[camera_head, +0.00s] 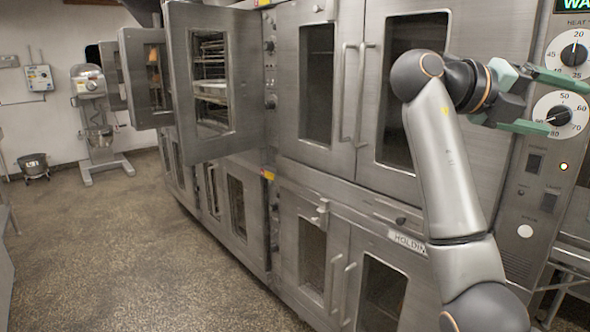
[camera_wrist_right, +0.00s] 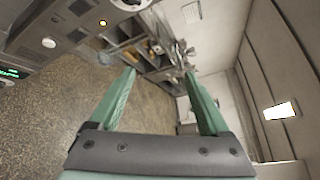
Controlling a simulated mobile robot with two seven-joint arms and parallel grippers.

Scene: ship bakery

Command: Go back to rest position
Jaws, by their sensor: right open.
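My right arm rises from the lower right of the head view, bent at the elbow. Its gripper (camera_head: 535,100) is raised in front of the oven's control panel (camera_head: 560,110), with green fingers spread apart and pointing right. In the right wrist view the two green fingers of the right gripper (camera_wrist_right: 165,88) stand apart with nothing between them. Beyond them are the floor (camera_wrist_right: 150,105) and a shelf with items (camera_wrist_right: 150,60). My left gripper is not in either view.
A bank of steel ovens (camera_head: 310,190) runs along the right, close to my arm. One upper oven door (camera_head: 180,80) stands open into the aisle. A mixer (camera_head: 98,120) and a bowl (camera_head: 34,165) stand at the back left. The floor (camera_head: 130,250) at left is clear.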

